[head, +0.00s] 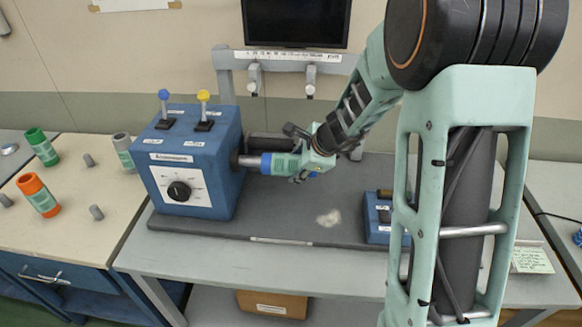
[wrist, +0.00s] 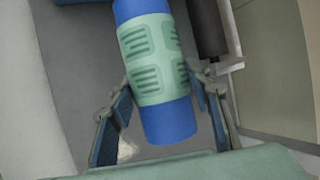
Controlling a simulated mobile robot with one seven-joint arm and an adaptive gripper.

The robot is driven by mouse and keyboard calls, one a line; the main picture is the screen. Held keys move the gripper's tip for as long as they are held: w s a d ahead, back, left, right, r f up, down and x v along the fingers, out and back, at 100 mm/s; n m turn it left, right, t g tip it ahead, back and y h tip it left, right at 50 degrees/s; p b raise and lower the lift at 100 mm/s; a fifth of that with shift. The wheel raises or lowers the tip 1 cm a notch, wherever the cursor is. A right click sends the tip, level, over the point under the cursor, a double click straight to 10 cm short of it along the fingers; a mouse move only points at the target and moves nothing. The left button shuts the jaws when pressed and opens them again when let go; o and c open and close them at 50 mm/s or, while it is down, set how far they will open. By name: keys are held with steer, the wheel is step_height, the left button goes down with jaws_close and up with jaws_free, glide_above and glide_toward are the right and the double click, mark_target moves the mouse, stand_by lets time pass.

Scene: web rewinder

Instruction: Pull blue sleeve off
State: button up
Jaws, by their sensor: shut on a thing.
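The blue sleeve (head: 267,163) with a pale green label lies level at the right side of the blue machine box (head: 190,160). A grey shaft (head: 248,160) from the box meets its left end; how far the shaft reaches inside is hidden. My gripper (head: 296,166) is shut on the sleeve's right part. In the wrist view the sleeve (wrist: 152,60) runs between the two fingers of my gripper (wrist: 160,92), which hold it around the label's near half. The sleeve's near blue end sticks out toward my palm.
On the left bench stand a green sleeve (head: 42,147), an orange sleeve (head: 38,195), a grey sleeve (head: 124,152) and small grey pegs. The box carries a blue-knob lever (head: 164,100) and a yellow-knob lever (head: 203,100). A small blue control box (head: 378,218) sits right. The dark plate in front is mostly clear.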

steer(key=shift+s+d, duration=0.1)
steer(key=shift+d, duration=0.25)
steer(key=o, duration=1.6)
steer(key=shift+o, duration=0.2)
steer(key=shift+r, duration=0.1)
steer(key=v, duration=1.1)
steer(key=shift+s+r, duration=0.25)
steer(key=shift+r, duration=0.1)
steer(key=shift+w+d, duration=0.1)
